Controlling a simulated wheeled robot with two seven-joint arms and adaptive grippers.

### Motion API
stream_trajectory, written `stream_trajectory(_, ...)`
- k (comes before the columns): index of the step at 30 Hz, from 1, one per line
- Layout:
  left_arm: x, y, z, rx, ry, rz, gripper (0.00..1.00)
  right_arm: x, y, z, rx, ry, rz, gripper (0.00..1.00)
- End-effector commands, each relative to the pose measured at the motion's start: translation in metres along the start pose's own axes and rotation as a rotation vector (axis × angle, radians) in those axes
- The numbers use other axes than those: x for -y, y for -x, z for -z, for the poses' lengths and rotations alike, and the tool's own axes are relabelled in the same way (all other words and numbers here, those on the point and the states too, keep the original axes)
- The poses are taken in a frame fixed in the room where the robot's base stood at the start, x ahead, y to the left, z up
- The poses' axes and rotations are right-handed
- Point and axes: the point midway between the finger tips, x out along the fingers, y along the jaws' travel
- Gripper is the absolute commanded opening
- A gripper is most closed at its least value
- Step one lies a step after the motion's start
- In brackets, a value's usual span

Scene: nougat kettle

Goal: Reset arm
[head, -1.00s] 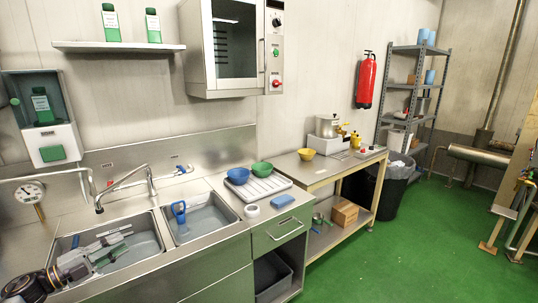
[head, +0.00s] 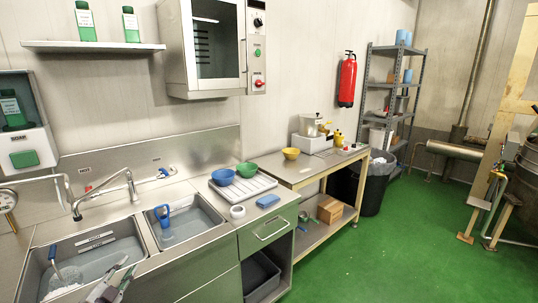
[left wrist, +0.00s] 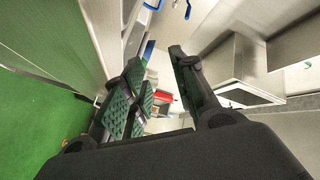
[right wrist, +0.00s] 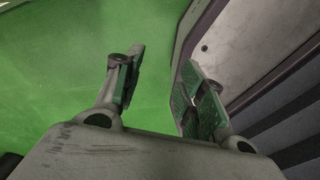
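My left gripper (head: 124,276) shows at the bottom of the head view, at the front edge of the left sink basin. In the left wrist view its two green-padded fingers (left wrist: 157,60) stand apart with nothing between them. My right gripper (right wrist: 161,60) is outside the head view. In the right wrist view its fingers are spread and empty, above green floor and beside a grey panel. The left sink basin (head: 98,257) holds water, and a thin wire-like tool (head: 55,264) stands at its left end, beside whitish foam.
The right basin (head: 196,221) holds a blue jug (head: 163,215). Blue and green bowls (head: 222,176) sit on a white drying rack (head: 262,183). A faucet (head: 104,190) rises behind the basins. Green floor is open at right.

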Motion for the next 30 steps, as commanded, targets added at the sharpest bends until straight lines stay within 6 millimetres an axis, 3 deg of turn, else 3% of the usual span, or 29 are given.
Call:
stream_trajectory(15,-0.075,0.040,0.001,0.349,0.246,-0.063,0.27,-0.003,-0.001,0.020,-0.022,-0.001,-0.004,0.40)
stream_trajectory(30,-0.156,0.111,0.026,0.686,0.458,-0.238,0.27,0.001,0.000,0.003,-0.003,-0.001,0.001,0.40)
